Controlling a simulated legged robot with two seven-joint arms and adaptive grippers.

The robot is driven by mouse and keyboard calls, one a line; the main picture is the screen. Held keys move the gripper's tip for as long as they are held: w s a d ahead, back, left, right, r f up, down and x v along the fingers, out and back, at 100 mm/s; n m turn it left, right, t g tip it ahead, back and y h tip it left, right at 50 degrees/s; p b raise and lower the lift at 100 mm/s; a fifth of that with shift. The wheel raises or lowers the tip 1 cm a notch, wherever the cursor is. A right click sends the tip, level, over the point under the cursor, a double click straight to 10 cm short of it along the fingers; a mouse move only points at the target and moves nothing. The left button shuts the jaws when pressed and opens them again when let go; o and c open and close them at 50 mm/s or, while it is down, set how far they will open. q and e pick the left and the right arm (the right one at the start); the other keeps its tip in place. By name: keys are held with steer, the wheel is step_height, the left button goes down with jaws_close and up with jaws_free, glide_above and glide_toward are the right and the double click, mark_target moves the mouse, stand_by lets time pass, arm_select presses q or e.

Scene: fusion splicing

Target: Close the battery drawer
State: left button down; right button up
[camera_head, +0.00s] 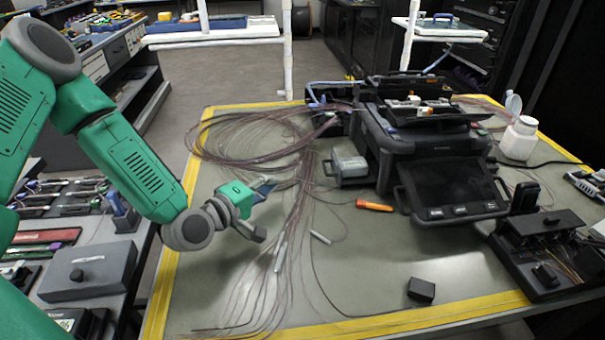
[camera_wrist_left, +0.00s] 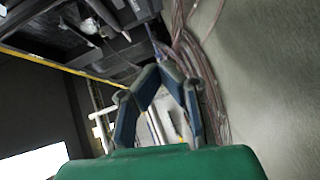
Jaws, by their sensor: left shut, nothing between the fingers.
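The fusion splicer (camera_head: 432,150) is a black machine at the right of the table. Its battery drawer (camera_head: 350,169), a grey block with a handle loop at its left end, sticks out from the splicer's left side. My left gripper (camera_head: 266,188) is left of the drawer and apart from it, above the cables. In the left wrist view my left gripper (camera_wrist_left: 160,70) has its fingertips together with nothing between them. Part of the splicer (camera_wrist_left: 70,30) shows at the upper left there. My right gripper is not in view.
Thin brown cables (camera_head: 270,140) spread over the table left of the drawer. An orange tool (camera_head: 374,206) lies in front of it. A small black block (camera_head: 421,290), a white bottle (camera_head: 519,140) and a black device (camera_head: 545,250) stand farther right. The front middle is mostly free.

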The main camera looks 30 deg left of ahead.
mark_target(349, 170)
arm_select(q)
steer(key=shift+w, duration=0.5)
steer(key=x, duration=0.3)
steer(key=d+b+x, duration=0.1)
steer(key=x, duration=0.3)
steer(key=d+x, duration=0.1)
steer(key=x, duration=0.2)
steer(key=shift+d, duration=0.1)
steer(key=shift+w+d+f, duration=0.25)
steer(key=shift+w+d, duration=0.05)
steer(key=shift+w, duration=0.1)
steer(key=shift+w+d, duration=0.1)
steer(key=shift+d, duration=0.5)
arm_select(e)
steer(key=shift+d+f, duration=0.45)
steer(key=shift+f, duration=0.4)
